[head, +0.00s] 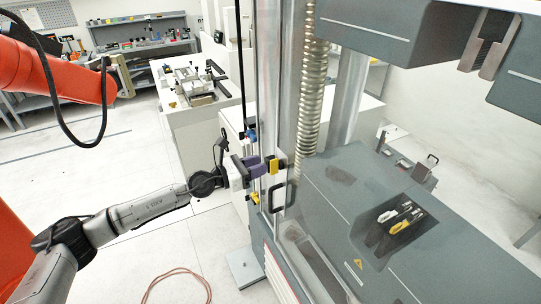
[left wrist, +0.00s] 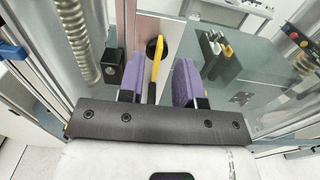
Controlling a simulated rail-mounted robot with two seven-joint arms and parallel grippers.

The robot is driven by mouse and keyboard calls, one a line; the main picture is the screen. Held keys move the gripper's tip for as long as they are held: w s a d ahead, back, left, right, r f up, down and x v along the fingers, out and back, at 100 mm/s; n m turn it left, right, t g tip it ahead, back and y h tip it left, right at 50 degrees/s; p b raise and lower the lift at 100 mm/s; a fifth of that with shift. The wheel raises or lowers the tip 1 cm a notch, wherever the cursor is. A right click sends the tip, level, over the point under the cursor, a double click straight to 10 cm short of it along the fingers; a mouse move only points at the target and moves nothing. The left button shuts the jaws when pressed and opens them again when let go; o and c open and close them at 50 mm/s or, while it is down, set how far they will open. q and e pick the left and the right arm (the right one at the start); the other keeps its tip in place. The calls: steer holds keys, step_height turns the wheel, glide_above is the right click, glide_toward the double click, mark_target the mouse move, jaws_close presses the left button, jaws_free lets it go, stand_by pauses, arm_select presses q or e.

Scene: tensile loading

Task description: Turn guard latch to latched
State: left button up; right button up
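The guard latch is a yellow lever (left wrist: 155,75) on a round black pivot (left wrist: 155,46), mounted on the guard's frame. In the left wrist view the lever hangs down from the pivot, between the two purple fingers of my left gripper (left wrist: 158,82). A gap shows on both sides of the lever, so the gripper is open around it and not clamped. In the head view my left gripper (head: 258,167) is at the guard frame, beside the yellow latch (head: 272,167), which its fingers partly hide. My right gripper is not in view.
The clear guard has a black handle (head: 278,198) just below the latch. The testing machine's grey bed (head: 350,195) holds a recess with small yellow and white pieces (head: 400,217). A ribbed column (head: 313,85) stands close by. A pinkish cable (head: 176,273) lies on the floor.

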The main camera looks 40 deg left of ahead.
mark_target(271, 161)
arm_select(q)
steer(key=shift+p+x, duration=0.55)
steer(key=shift+x, duration=1.75)
steer(key=shift+c, duration=0.2)
jaws_close()
